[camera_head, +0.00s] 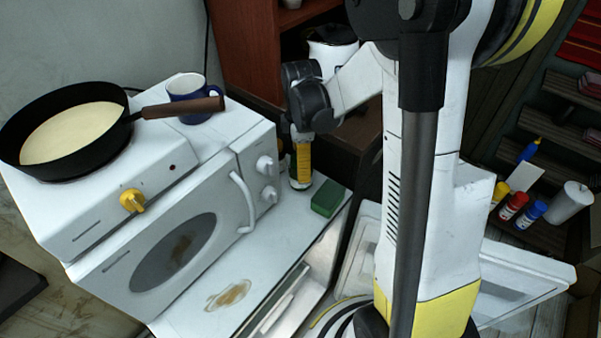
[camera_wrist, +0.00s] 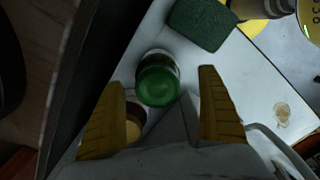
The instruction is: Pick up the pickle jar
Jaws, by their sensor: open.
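The pickle jar, with a round green lid (camera_wrist: 157,85), stands on the white surface in the wrist view, seen from above. My gripper (camera_wrist: 161,82) is open, with one yellow finger to the left of the lid and one to the right. Gaps show between the lid and both fingers. In the head view my gripper (camera_head: 302,162) points down beside the oven front, and the jar is mostly hidden at its fingers.
A green sponge (camera_wrist: 201,23) lies close to the jar; it also shows in the head view (camera_head: 328,198). Another round container (camera_wrist: 133,130) is partly hidden by my left finger. The white oven (camera_head: 180,240) with a pan (camera_head: 75,130) and a blue mug (camera_head: 190,95) stands at left.

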